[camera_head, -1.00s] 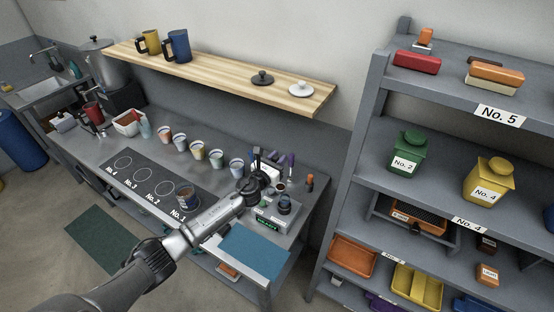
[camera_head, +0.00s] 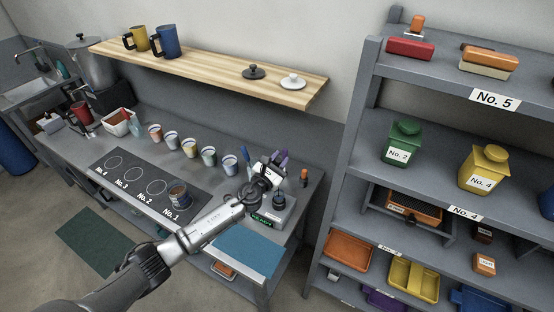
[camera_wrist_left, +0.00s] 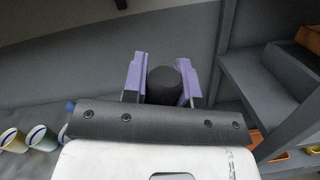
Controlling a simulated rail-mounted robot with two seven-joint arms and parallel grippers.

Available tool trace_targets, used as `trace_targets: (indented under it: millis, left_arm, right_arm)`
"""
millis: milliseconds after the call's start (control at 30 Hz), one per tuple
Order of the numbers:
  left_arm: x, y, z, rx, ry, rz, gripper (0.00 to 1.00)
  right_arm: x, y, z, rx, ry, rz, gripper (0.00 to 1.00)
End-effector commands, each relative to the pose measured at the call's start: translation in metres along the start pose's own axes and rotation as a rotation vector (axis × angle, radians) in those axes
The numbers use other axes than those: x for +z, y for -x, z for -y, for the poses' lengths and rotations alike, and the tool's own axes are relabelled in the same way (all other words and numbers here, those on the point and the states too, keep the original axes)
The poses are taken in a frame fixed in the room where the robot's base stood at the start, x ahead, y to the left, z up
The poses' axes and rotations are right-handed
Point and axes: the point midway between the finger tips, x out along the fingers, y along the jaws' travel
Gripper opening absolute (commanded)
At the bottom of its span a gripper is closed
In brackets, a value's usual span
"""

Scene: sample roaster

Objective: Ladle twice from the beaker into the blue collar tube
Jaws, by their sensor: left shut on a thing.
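My left gripper (camera_head: 279,160) is above the back right of the bench, its arm reaching in from the lower left. In the left wrist view its two purple fingers (camera_wrist_left: 162,76) are closed on a round black piece (camera_wrist_left: 163,88), which looks like the end of a handle. The rest of the held thing is hidden. A thin blue item (camera_head: 245,155) stands left of the gripper; I cannot tell whether it is the blue collar tube. I cannot make out the beaker; the gripper and wrist cover that part of the bench. My right gripper is not in view.
A grey device with a green display (camera_head: 262,220) and a black-topped item (camera_head: 279,199) sit below the gripper. An orange-topped item (camera_head: 304,178) stands to the right. Several cups (camera_head: 190,148) line the bench. A wooden shelf (camera_head: 205,72) hangs above; a grey rack (camera_head: 345,170) stands right.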

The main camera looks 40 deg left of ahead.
Motion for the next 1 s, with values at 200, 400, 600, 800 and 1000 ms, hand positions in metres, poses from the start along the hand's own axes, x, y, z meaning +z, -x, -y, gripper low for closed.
trace_targets:
  millis: [200, 400, 600, 800, 1000]
  left_arm:
    - [0.003, 0.003, 0.009, -0.003, -0.065, 0.022, 0.00]
    - [0.003, 0.005, 0.017, -0.003, -0.121, 0.041, 0.00]
    - [0.002, 0.008, 0.025, -0.005, -0.179, 0.059, 0.00]
    - [0.001, 0.011, 0.033, -0.005, -0.237, 0.078, 0.00]
    - [0.001, 0.013, 0.041, -0.007, -0.293, 0.097, 0.00]
  right_arm:
    - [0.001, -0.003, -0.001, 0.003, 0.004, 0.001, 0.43]
    - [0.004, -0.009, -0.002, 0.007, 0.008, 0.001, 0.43]
    - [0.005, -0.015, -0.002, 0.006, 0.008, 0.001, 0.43]
    - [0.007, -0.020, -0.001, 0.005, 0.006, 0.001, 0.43]
    - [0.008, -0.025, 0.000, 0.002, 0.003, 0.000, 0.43]
